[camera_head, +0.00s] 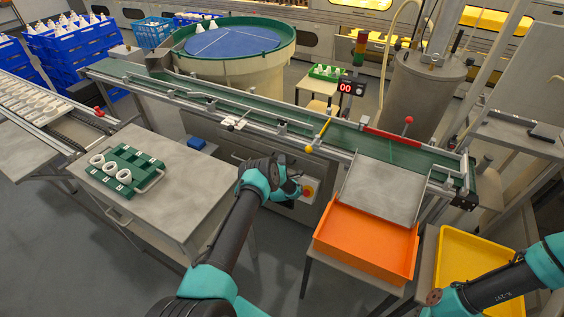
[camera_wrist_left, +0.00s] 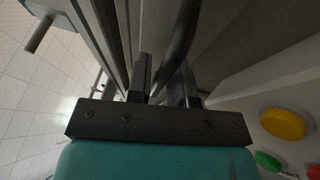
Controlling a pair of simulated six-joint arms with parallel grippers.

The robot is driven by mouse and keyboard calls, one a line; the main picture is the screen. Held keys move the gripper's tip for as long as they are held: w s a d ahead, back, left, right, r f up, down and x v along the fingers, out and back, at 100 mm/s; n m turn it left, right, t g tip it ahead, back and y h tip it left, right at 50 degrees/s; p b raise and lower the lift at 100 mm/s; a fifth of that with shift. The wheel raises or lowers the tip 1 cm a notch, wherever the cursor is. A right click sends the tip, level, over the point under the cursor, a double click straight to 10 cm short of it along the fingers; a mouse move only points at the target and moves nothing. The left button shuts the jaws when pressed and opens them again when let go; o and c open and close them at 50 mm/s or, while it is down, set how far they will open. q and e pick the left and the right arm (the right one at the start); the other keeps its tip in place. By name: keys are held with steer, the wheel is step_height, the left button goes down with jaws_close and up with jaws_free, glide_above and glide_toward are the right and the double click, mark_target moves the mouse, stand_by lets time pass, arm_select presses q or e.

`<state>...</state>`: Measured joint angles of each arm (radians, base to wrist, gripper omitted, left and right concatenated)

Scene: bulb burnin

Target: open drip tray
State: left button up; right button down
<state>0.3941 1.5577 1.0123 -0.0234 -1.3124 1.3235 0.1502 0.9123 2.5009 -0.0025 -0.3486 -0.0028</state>
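A dark curved bar (camera_wrist_left: 182,38), which looks like the drip tray's handle, runs between the two fingers of my left gripper (camera_wrist_left: 160,85) in the left wrist view. The fingers stand close together with the bar filling the gap. The arm and gripper hide much of this front, and I cannot make out the tray itself. My right arm shows at the lower right; its gripper is not in view.
The green conveyor (camera_head: 255,109) runs above the left gripper. An orange bin (camera_head: 365,240) and a yellow bin (camera_head: 465,262) stand to the right. A grey table (camera_head: 185,180) with a green rack (camera_head: 132,167) of white rings stands left. Coloured buttons (camera_wrist_left: 283,124) sit close beside the gripper.

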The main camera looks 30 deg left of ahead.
arm_select(q)
jaws_close()
steer(key=shift+s+d, duration=0.1)
stand_by(0.4)
